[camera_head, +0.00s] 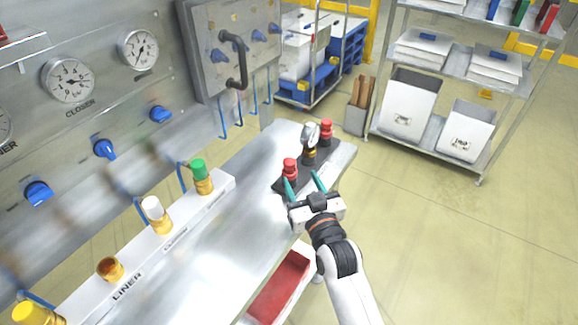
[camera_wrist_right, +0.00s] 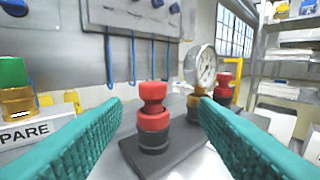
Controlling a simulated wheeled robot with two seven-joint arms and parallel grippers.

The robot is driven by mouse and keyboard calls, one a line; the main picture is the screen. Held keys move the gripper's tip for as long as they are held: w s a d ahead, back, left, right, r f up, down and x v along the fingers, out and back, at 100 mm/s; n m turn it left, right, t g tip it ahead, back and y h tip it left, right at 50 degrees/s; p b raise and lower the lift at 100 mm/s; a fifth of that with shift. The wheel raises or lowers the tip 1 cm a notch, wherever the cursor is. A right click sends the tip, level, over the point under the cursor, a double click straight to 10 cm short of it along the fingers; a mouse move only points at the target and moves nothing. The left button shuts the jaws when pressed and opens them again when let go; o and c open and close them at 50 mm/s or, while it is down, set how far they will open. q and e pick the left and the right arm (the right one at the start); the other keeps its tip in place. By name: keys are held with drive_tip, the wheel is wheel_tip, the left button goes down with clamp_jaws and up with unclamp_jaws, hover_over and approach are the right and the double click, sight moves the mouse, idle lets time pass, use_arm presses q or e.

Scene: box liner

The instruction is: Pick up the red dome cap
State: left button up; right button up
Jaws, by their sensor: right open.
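A red cap (camera_head: 290,168) with a narrow waist stands upright on a dark fitting on a black plate (camera_head: 280,186) at the bench's right end. It also shows in the right wrist view (camera_wrist_right: 153,112), centred between the fingers and a little beyond their tips. A second red cap (camera_head: 326,129) stands at the plate's far end; it also shows in the right wrist view (camera_wrist_right: 223,85). I cannot tell which one the task means. My right gripper (camera_head: 304,182) is open and empty, with its teal fingers pointing toward the nearer cap. My left gripper is not in view.
A pressure gauge (camera_head: 310,133) stands between the two red caps. A labelled rail (camera_head: 143,263) holds several brass fittings along the bench (camera_head: 215,245), one with a green cap (camera_head: 199,169). A red-lined drawer (camera_head: 279,292) lies below. A shelf rack (camera_head: 450,70) stands beyond open floor.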

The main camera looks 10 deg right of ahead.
sight(292, 168)
drive_tip(key=shift+w, duration=0.65)
drive_tip(key=shift+w+a+f, duration=0.1)
drive_tip(key=shift+w, duration=0.2)
drive_tip(key=shift+w+a+r+p, duration=0.2)
drive_tip(key=shift+w, duration=0.2)
drive_tip(key=shift+w+a+r+p, duration=0.15)
drive_tip(key=shift+w+r+p, duration=0.05)
drive_tip(key=shift+w, duration=0.2)
drive_tip(key=shift+w+a, duration=0.25)
drive_tip(key=shift+w, duration=1)
drive_tip(key=shift+w+f, duration=0.15)
drive_tip(key=shift+w, duration=0.35)
drive_tip(key=shift+s, duration=0.1)
drive_tip(key=c, duration=1)
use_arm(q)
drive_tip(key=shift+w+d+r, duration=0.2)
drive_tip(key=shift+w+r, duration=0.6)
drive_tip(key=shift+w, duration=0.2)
use_arm(e)
drive_tip(key=shift+c, duration=0.2)
use_arm(q)
drive_tip(key=shift+p, duration=0.3)
